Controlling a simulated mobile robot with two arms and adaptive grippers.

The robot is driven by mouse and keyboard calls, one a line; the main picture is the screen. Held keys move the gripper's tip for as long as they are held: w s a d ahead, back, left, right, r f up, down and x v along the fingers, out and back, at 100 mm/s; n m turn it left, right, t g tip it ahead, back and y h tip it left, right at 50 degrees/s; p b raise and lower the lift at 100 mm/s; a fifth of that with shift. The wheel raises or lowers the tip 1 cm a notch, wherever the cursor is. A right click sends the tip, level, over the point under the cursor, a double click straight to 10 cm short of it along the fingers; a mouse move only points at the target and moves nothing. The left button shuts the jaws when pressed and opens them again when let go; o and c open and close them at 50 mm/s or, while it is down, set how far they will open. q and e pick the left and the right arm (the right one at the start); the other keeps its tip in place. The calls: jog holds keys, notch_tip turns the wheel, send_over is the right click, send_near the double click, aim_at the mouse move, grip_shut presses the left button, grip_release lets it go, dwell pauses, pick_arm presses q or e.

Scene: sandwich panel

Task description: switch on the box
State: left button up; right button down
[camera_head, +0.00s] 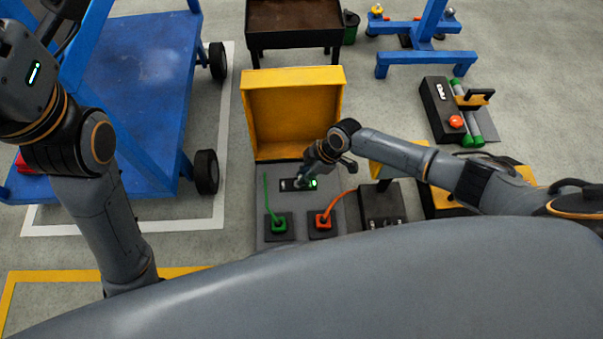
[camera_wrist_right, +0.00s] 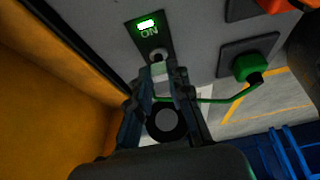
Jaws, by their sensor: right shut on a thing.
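The box (camera_head: 263,222) has a grey top panel and its yellow lid (camera_head: 292,108) stands open behind. A small black switch plate (camera_head: 286,185) sits on the panel, with a lit green lamp. In the right wrist view the lamp (camera_wrist_right: 146,23) glows green above the word ON. My right gripper (camera_head: 304,181) is at this plate. In the right wrist view its fingers (camera_wrist_right: 158,76) are shut on the pale switch lever (camera_wrist_right: 157,60), which they partly hide. My left arm is raised at the left; only a dark part of its end shows at the top edge.
A green plug (camera_head: 278,225) and a red plug (camera_head: 322,220) with cables sit on the panel's near part. A blue cart (camera_head: 130,75) stands left. A black box with a red button (camera_head: 455,121) lies at right. Grey floor is clear between cart and box.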

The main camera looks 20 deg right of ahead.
jog(key=c, duration=1.2)
grip_release()
notch_tip(320, 180, up, 10)
